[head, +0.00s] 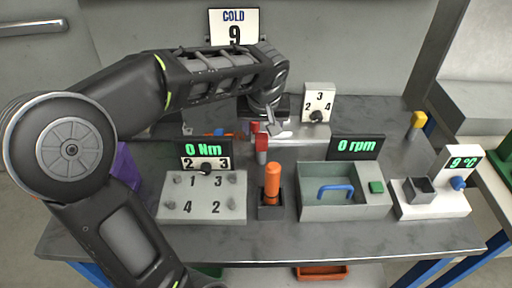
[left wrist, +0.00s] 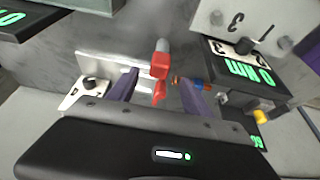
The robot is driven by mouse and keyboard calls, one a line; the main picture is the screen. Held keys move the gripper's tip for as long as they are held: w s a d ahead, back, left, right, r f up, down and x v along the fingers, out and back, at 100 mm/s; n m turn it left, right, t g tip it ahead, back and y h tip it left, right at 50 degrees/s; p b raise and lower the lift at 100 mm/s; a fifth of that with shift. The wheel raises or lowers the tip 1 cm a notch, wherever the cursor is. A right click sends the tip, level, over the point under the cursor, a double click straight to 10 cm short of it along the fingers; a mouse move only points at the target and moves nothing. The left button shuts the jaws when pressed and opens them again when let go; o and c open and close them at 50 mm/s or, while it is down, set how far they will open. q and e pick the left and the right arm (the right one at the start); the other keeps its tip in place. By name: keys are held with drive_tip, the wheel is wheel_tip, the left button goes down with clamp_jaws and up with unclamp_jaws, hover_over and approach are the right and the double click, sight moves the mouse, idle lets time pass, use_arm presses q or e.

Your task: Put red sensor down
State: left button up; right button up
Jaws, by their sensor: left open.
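A red sensor piece with a grey end (head: 262,143) is near the back middle of the bench, behind the orange-handled tool. It also shows in the left wrist view (left wrist: 160,64), just beyond my fingertips. A smaller red part (left wrist: 158,92) shows between the fingers; I cannot tell if it belongs to the same sensor. My left gripper (left wrist: 159,80) is open, with a dark purple finger on each side and a gap to the red parts. In the head view the left gripper (head: 272,123) points down over the back of the bench. My right gripper is not in view.
The 0 Nm panel (head: 205,150) and numbered block (head: 203,196) stand left. The orange-handled tool (head: 272,183) is in front. A grey tray with a blue handle (head: 313,207) and a white 9 °C unit (head: 436,204) are right. A dial plate (head: 318,97) stands behind.

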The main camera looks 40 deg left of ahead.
sight(261, 137)
use_arm(q)
drive_tip(key=shift+w+f, duration=0.15)
drive_tip(key=shift+f, duration=0.35)
drive_tip(key=shift+w+f, duration=0.2)
drive_tip(key=shift+f, duration=0.3)
drive_tip(key=shift+a+p+x, duration=0.2)
drive_tip(key=shift+p+x, duration=0.2)
drive_tip(key=shift+x, duration=2.25)
clamp_jaws()
